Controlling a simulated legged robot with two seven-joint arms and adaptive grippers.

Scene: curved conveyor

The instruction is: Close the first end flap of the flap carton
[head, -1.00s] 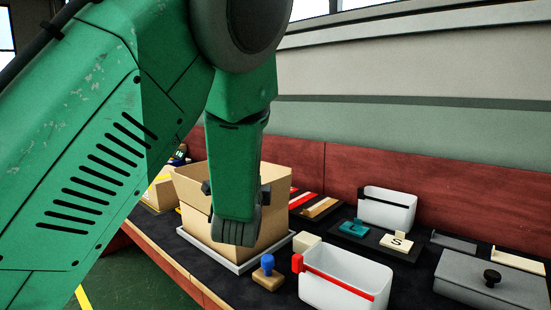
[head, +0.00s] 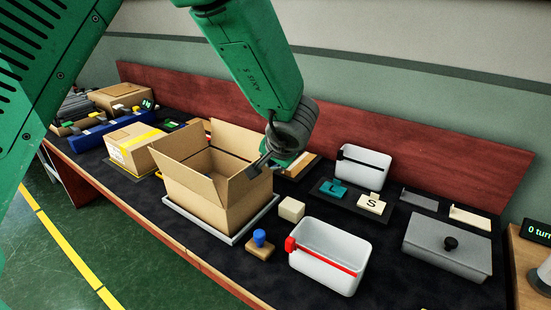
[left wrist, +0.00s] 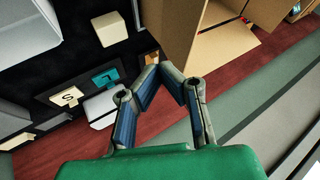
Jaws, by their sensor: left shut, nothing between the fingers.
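The brown flap carton (head: 205,201) stands open-topped on a pale tray (head: 223,239), its flaps raised. Its right end flap (head: 243,182) stands up and leans outward. My left gripper (head: 262,166) is at the upper right of the carton, close beside that flap; I cannot tell whether they touch. In the left wrist view the fingertips (left wrist: 165,68) meet with nothing between them, and the carton (left wrist: 182,38) lies just beyond them at the upper right. My right gripper is not in view.
Right of the carton are a cream block (head: 291,209), a blue-knobbed stamp (head: 260,244), a white bin with a red strip (head: 325,272), another white bin (head: 363,167) and a grey lidded box (head: 447,248). A taped carton (head: 132,147) stands to the left. A red board (head: 330,120) runs behind.

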